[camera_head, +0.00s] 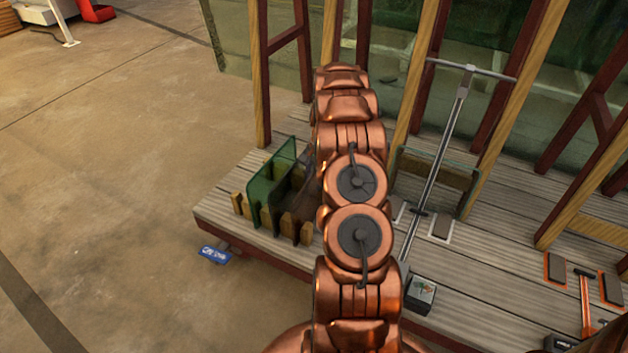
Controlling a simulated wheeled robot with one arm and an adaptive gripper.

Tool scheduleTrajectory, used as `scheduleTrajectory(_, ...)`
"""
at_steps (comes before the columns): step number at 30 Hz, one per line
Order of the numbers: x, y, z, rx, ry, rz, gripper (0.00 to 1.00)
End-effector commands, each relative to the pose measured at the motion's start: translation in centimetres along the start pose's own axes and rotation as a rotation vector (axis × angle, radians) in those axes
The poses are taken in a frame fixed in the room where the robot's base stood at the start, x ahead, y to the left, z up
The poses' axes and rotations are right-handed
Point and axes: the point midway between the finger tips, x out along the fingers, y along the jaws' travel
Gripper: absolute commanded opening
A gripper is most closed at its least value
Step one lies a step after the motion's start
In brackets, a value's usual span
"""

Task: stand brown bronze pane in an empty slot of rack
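A small wooden rack (288,227) with several upright pegs stands on the plank deck, left of my arm. A green pane (261,199) stands upright in its left part. To its right, close against my arm, a dark brownish pane (300,190) shows partly. I cannot tell whether it rests in a slot or is held. My copper arm covers the rack's right side. My gripper is hidden behind the arm links, so its fingers and any hold do not show.
A suction lifter with a long grey pole (446,150) stands right of my arm, before a clear pane (418,165). A small box (420,294) and an orange-trimmed tool (584,290) lie on the deck. Wooden A-frames with large glass stand behind. Floor at left is open.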

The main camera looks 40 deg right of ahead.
Motion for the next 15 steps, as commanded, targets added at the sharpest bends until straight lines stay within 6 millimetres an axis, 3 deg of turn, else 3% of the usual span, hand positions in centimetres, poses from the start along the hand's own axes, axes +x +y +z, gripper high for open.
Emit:
scheduleTrajectory(5,-1.4,-0.1,0.0,-0.001,0.0,-0.001,0.35)
scheduleTrajectory(15,-7.8,-0.1,0.0,-0.002,0.002,-0.002,0.35)
